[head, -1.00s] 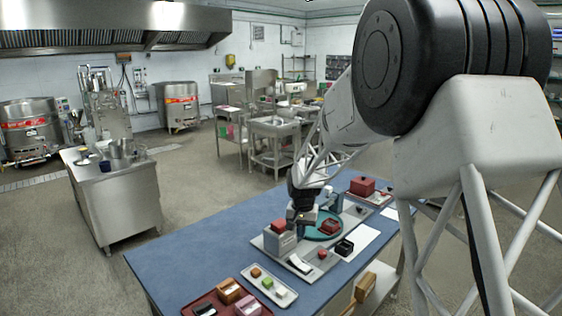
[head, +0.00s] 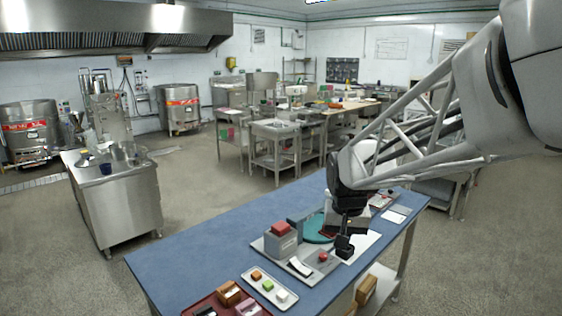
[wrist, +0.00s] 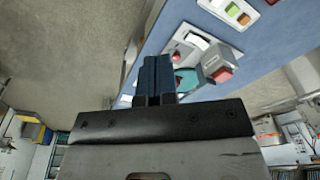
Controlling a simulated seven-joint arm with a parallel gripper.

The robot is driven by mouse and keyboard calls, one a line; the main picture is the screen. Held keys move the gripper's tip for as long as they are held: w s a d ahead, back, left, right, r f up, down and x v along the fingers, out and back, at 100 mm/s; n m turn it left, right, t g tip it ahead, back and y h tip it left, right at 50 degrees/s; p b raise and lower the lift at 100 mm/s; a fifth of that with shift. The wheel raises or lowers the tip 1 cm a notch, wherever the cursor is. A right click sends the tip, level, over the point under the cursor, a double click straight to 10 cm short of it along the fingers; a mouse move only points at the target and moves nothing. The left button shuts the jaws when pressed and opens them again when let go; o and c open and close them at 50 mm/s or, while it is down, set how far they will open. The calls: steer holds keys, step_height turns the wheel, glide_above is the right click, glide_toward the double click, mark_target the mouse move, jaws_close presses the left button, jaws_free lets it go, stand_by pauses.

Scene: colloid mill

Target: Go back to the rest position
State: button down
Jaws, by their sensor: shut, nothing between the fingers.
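My gripper (wrist: 155,60) shows in the wrist view with its two dark fingers pressed together and nothing between them.
A white tray (head: 270,288) holds small coloured blocks, and a dark red tray (head: 222,293) is at the near edge. A steel counter (head: 115,205) stands at the left. The floor between is clear.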

steer(key=s+d, duration=0.2)
steer(key=s, duration=1)
steer(key=s+d+n+t, duration=0.1)
steer(key=s+d, duration=0.1)
steer(key=s, duration=1.1)
steer(key=shift+s+r, duration=0.15)
steer(key=shift+r, duration=0.15)
steer(key=w+a+f+m+y, duration=0.1)
steer(key=w+a+m+y, duration=0.2)
steer(key=w, duration=2)
steer(key=w+a+f+m, duration=0.2)
steer(key=w+f, duration=0.2)
steer(key=w, duration=0.4)
steer(key=w+a+f+m, duration=0.1)
steer(key=w+a+f, duration=0.1)
steer(key=w+f, duration=0.3)
steer(key=w+a+f+m+t, duration=0.1)
steer(key=w+f, duration=0.4)
steer(key=w, duration=0.7)
steer(key=shift+a+m, duration=0.55)
steer(key=shift+m, duration=0.25)
